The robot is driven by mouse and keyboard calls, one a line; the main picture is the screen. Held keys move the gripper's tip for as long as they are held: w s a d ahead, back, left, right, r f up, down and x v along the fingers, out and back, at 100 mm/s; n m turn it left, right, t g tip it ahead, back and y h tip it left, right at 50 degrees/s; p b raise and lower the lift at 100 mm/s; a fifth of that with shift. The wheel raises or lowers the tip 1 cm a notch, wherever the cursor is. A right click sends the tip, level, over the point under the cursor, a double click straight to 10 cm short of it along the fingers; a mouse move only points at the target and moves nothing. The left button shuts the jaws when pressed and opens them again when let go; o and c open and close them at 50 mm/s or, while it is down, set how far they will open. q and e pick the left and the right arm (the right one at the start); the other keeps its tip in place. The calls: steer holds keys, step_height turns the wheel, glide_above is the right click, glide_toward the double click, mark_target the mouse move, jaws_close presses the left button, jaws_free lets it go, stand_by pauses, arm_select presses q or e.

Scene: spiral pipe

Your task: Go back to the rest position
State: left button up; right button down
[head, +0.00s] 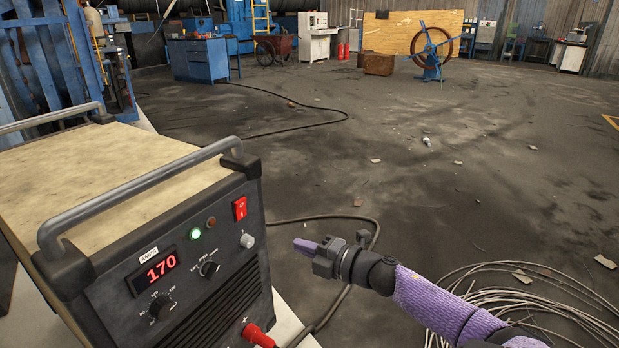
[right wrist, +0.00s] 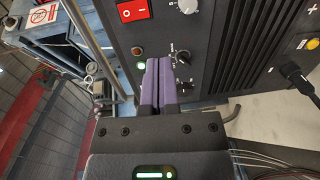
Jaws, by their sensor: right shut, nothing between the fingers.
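My right gripper (head: 304,246) is in the lower middle of the head view, its arm coming in from the lower right. Its purple fingers are shut with nothing between them. They also show in the right wrist view (right wrist: 158,68), in front of the dark panel of the welding machine. The gripper points left toward the welding machine (head: 190,275) and appears clear of it. The machine's display reads 170, a green light (head: 195,234) is lit, and a red switch (head: 240,209) is near the top right of the panel. My left gripper is not in view.
The machine with its top handles (head: 145,192) fills the left. Coiled wire (head: 540,300) lies at the lower right. Open floor (head: 420,190) stretches behind, with a blue-framed wheel (head: 432,50) far back.

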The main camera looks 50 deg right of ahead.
steer(key=shift+s+f, duration=0.1)
steer(key=shift+s, duration=0.2)
